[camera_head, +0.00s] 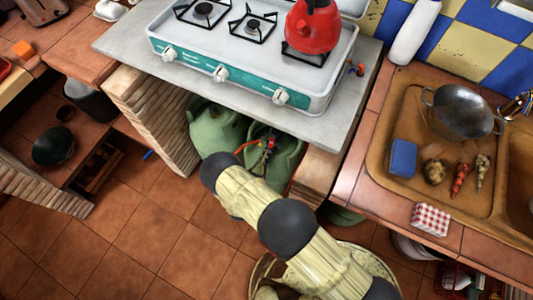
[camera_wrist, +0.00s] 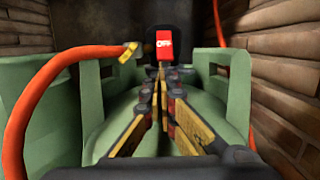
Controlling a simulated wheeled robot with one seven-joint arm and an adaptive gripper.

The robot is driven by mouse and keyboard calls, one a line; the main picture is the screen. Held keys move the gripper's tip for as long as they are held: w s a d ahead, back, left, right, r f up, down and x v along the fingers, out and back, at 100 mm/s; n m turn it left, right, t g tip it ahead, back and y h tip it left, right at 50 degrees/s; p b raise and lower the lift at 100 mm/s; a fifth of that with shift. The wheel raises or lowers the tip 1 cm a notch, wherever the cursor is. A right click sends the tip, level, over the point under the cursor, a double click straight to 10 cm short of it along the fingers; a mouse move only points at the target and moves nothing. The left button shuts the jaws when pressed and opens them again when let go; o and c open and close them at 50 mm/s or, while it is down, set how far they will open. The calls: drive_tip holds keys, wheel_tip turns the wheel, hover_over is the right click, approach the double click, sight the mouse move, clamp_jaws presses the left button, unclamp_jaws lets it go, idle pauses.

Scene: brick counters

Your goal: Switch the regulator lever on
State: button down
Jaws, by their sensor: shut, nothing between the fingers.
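The regulator lever (camera_wrist: 164,43) is a red tab marked OFF, on a dark regulator body (camera_wrist: 177,33) at the top of a green gas cylinder (camera_wrist: 215,92). In the wrist view my gripper (camera_wrist: 164,76) is shut and empty, its fingertips just below the lever in the picture. Whether they touch it I cannot tell. In the head view the green cylinders (camera_head: 211,130) stand under the stove counter, with red parts near the regulator (camera_head: 270,143). My arm reaches in there and hides part of the cylinder.
An orange hose (camera_wrist: 42,78) with a yellow end piece curves along the left of the wrist view. Above is the grey counter (camera_head: 345,115) with a stove (camera_head: 235,75) and red kettle (camera_head: 312,28).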

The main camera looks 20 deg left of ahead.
drive_tip(key=shift+s+a+r+g+p, duration=0.15)
drive_tip(key=shift+r+g+p, duration=0.2)
drive_tip(key=shift+p, duration=0.25)
drive_tip(key=shift+f+g, duration=0.1)
drive_tip(key=shift+g, duration=0.25)
drive_tip(key=shift+s+p, duration=0.1)
drive_tip(key=shift+p, duration=0.2)
drive_tip(key=shift+s+g+p, duration=0.1)
drive_tip(key=shift+g+p, duration=0.35)
drive_tip(key=shift+g, duration=0.05)
drive_tip(key=shift+s+r+g+p, duration=0.15)
drive_tip(key=shift+r+g+p, duration=0.05)
drive_tip(key=shift+g+p, duration=0.25)
